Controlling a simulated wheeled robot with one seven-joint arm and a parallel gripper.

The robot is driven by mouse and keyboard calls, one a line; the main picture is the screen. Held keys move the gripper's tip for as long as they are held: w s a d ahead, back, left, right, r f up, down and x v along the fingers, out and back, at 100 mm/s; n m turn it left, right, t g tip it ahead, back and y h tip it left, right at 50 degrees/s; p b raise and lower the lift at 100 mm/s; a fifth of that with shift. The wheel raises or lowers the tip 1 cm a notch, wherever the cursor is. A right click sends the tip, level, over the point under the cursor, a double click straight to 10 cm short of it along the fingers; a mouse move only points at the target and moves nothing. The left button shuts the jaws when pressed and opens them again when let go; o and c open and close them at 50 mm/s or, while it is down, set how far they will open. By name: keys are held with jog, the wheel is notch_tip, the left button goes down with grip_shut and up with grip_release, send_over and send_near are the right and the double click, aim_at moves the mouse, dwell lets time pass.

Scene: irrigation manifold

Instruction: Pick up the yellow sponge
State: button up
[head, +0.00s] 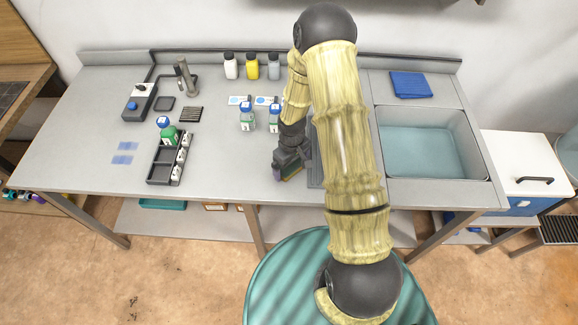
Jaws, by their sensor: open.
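My gripper (284,172) is low over the worktop, left of the sink, pointing down near the front edge. It is open. A small dark yellow edge (292,175) shows right at its fingertips. This may be the yellow sponge, mostly hidden by the gripper. I cannot tell whether it lies between the fingers or under them. No other sponge shows in the head view.
My arm hides part of the worktop (225,180) and a grey ribbed area. A black rack (164,170) is to the left. A sink (425,150) and a blue cloth (410,85) are right.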

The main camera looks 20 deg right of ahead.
aim_at(291, 166)
jog(key=shift+c, duration=0.2)
jog(key=c, duration=0.9)
jog(key=shift+r, duration=0.1)
notch_tip(291, 166, up, 10)
jog(key=shift+f+b, duration=0.1)
jog(key=shift+b, duration=0.65)
jog(key=o, duration=0.4)
jog(key=shift+c, duration=1.5)
